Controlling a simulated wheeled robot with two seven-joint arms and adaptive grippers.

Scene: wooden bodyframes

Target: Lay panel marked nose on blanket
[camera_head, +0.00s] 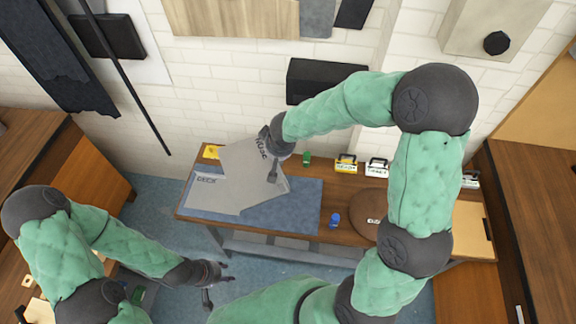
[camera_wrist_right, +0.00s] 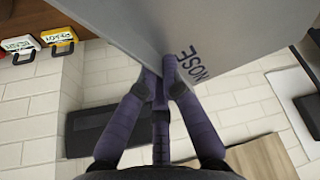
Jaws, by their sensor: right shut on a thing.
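The grey panel marked NOSE (camera_head: 250,165) is in my right gripper (camera_head: 272,165), above the far side of the table. It also fills the upper part of the right wrist view (camera_wrist_right: 225,35), with its lettering beside the fingertips (camera_wrist_right: 163,88). The blue-grey blanket (camera_head: 298,208) lies on the wooden table. A second grey panel, apparently marked DECK (camera_head: 208,196), lies on the blanket's left part, and the NOSE panel overlaps it in view. Whether the two panels touch cannot be told. My left gripper (camera_head: 218,283) is open and empty in front of the table.
A blue object (camera_head: 334,220) and a round brown piece (camera_head: 368,215) are right of the blanket. Small labelled cases (camera_head: 346,164) and a green object (camera_head: 306,158) line the back edge. The blanket's right part is clear.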

